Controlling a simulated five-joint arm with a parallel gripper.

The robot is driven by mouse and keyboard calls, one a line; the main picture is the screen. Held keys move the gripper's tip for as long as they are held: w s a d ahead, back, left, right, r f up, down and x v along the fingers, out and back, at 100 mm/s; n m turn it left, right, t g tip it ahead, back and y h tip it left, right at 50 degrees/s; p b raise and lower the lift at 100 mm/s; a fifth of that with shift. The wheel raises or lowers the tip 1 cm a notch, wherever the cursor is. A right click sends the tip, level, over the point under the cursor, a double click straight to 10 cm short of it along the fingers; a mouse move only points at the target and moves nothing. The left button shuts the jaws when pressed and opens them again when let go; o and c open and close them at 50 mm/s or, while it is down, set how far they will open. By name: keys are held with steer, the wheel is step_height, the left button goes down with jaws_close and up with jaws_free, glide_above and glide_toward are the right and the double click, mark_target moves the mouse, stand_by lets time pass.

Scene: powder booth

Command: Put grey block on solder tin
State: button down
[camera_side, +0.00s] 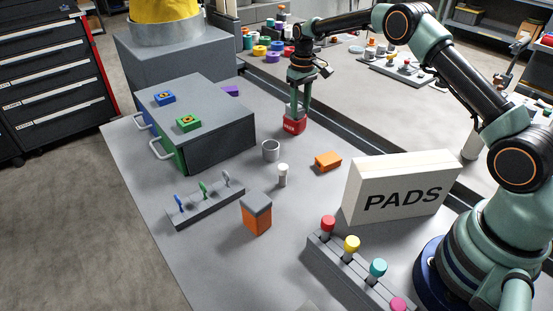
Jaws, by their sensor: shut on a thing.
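My gripper (298,112) points down at the back middle of the bench. It is shut on a small red block with a white label (293,127), which is at or close to the bench top. A grey block (257,201) sits flat on top of an orange block (257,221) at the front middle, well apart from my gripper. A short grey open-topped cylinder (271,151) stands in front of my gripper and may be the solder tin; I cannot read any marking on it.
A white bottle (283,175) and an orange block (328,161) stand near the cylinder. A drawer unit (215,142) is at left, a rack with small levers (205,200) before it. A PADS box (398,188) and a rack of coloured knobs (345,270) are at right.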

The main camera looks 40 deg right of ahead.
steer(key=shift+f, duration=0.1)
steer(key=shift+c, duration=2.1)
jaws_free()
